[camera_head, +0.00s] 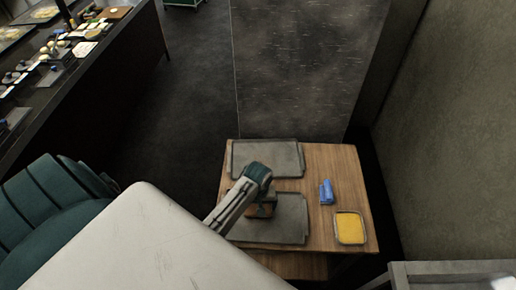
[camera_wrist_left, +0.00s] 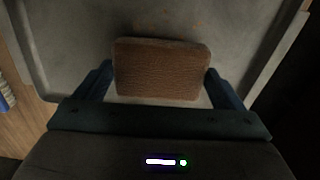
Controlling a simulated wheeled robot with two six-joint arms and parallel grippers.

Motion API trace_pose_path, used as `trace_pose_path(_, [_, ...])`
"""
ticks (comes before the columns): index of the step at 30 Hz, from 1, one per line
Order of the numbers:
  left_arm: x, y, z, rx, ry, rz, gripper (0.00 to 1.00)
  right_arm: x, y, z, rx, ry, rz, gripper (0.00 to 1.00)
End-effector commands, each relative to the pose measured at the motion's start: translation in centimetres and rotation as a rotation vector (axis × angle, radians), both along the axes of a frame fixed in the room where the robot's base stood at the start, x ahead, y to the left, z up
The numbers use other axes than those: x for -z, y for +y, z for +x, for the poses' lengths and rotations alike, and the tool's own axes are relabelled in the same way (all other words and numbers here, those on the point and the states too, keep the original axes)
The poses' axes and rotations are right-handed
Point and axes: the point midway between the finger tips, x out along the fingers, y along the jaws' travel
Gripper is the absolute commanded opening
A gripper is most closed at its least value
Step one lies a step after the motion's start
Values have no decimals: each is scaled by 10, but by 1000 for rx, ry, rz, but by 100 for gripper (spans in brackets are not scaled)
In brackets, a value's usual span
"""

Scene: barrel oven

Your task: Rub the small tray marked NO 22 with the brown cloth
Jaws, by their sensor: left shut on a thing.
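Two grey trays lie on a small wooden table: a far tray (camera_head: 268,158) and a near tray (camera_head: 288,222). I cannot read a NO 22 mark on either. My left gripper (camera_head: 261,204) is over the near tray. In the left wrist view the gripper (camera_wrist_left: 160,82) is shut on the brown cloth (camera_wrist_left: 160,70), a thick rectangular pad. The tray surface (camera_wrist_left: 75,30) lies beneath it, with faint brown specks beyond the cloth. I cannot tell whether the cloth touches the tray. My right gripper is not in view.
A blue object (camera_head: 326,192) and a yellow-filled square dish (camera_head: 350,228) stand on the wooden table (camera_head: 330,160), right of the trays. A dark green chair (camera_head: 50,205) is at left. A long counter with food (camera_head: 75,45) is at the upper left. A wall is at right.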

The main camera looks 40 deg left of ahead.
Motion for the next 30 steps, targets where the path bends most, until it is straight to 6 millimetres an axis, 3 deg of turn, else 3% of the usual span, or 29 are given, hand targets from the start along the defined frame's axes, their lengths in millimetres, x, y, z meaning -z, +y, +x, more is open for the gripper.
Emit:
trace_pose_path(16, [7, -1, -2, 0, -1, 0, 72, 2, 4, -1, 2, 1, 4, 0])
trace_pose_path(30, [5, -18, -32, 0, -1, 0, 72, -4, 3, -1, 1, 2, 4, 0])
